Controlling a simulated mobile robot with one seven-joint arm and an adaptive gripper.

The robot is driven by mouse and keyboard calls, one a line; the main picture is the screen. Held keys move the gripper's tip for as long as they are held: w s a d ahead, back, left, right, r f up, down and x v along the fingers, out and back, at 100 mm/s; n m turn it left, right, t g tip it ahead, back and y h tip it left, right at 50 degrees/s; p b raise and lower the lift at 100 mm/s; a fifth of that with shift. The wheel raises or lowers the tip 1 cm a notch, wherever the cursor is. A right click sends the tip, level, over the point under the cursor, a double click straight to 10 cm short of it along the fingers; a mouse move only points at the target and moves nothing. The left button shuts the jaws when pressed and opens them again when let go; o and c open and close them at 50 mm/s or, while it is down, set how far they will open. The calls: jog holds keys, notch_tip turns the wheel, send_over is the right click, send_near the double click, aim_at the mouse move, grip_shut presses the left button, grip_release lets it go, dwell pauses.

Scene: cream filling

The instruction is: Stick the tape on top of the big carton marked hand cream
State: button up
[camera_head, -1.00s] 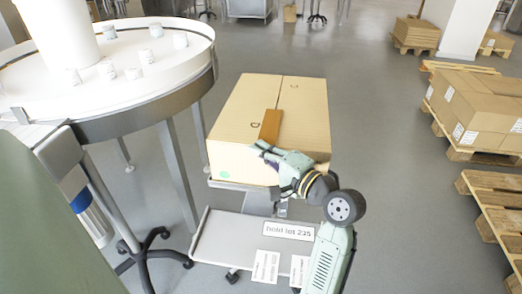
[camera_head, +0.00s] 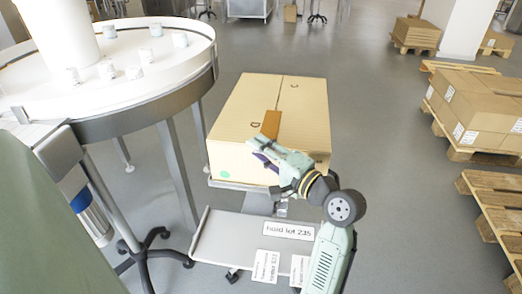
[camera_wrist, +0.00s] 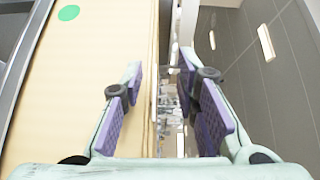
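The big tan carton (camera_head: 225,112) stands closed on a small stand, its top split by a seam. I cannot read a hand cream marking on it. A brown strip of tape (camera_head: 271,122) is at the near part of its top, by the seam; its near end is partly behind my gripper. My gripper (camera_head: 256,150) is at the carton's near top edge, just below the tape. In the wrist view my gripper (camera_wrist: 160,105) has its purple-padded fingers apart, with no object held between them. The carton's face (camera_wrist: 75,85) with a green dot fills the left there.
A grey shelf (camera_head: 225,240) with a "hold lot 235" sign (camera_head: 288,231) and paper labels lies below the carton. A round white table (camera_head: 130,88) with several small jars stands left. Pallets with cartons (camera_head: 475,108) stand right. Floor between is clear.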

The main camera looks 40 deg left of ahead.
jog(key=s+d, duration=0.1)
jog(key=d, duration=1.1)
jog(key=shift+s, duration=0.1)
